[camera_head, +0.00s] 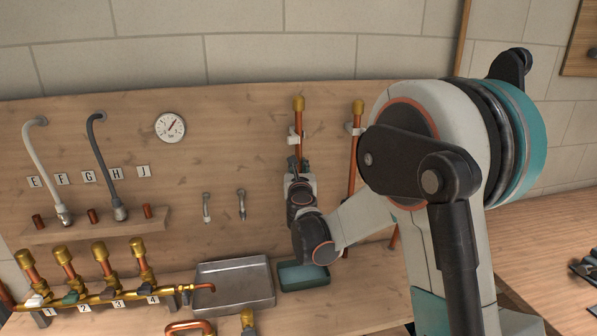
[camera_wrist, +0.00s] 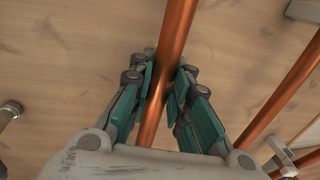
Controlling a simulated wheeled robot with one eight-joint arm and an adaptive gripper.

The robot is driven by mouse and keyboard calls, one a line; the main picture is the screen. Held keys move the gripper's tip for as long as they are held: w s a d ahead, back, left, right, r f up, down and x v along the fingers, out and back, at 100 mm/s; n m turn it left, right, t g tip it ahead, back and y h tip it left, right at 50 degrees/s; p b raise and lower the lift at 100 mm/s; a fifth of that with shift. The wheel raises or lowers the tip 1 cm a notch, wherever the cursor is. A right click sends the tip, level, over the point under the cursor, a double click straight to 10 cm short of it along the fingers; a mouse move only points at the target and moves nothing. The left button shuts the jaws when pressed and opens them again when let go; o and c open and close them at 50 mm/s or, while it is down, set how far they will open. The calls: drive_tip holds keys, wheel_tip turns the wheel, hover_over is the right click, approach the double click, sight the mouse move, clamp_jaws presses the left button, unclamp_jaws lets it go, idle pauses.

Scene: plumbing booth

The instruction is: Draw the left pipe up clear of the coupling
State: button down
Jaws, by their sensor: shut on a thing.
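The left pipe (camera_head: 299,120) is copper with a brass cap on top and stands upright against the wooden board, at a white clip (camera_head: 294,137). My gripper (camera_head: 297,170) is around it below the clip. In the wrist view, the teal finger pads of my gripper (camera_wrist: 163,84) are shut on the copper pipe (camera_wrist: 175,32) from both sides. My arm and gripper hide the pipe's lower part in the head view. I cannot make out the coupling or whether the pipe's lower end is in it.
A second copper pipe (camera_head: 351,178) stands close on the right, also in the wrist view (camera_wrist: 288,88). A green tray (camera_head: 289,288) and a metal tray (camera_head: 236,304) lie below. A numbered brass manifold (camera_head: 100,298) and a shelf with hoses (camera_head: 95,226) are left.

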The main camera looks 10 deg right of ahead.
sight(299, 158)
wheel_tip(299, 158, up, 4)
drive_tip(key=shift+f+p, duration=0.2)
drive_tip(key=shift+p, duration=0.55)
drive_tip(key=c, duration=2)
unclamp_jaws()
drive_tip(key=shift+w+f, duration=0.1)
drive_tip(key=o, duration=0.5)
drive_tip(key=shift+s, duration=0.25)
drive_tip(key=shift+w, duration=0.1)
drive_tip(key=s, duration=0.4)
drive_tip(key=s+a, duration=0.1)
drive_tip(key=s, duration=0.2)
drive_tip(key=s+a, duration=0.1)
drive_tip(key=s, duration=0.3)
drive_tip(key=shift+s+a, duration=0.2)
drive_tip(key=shift+s, duration=0.15)
drive_tip(key=shift+d, duration=0.1)
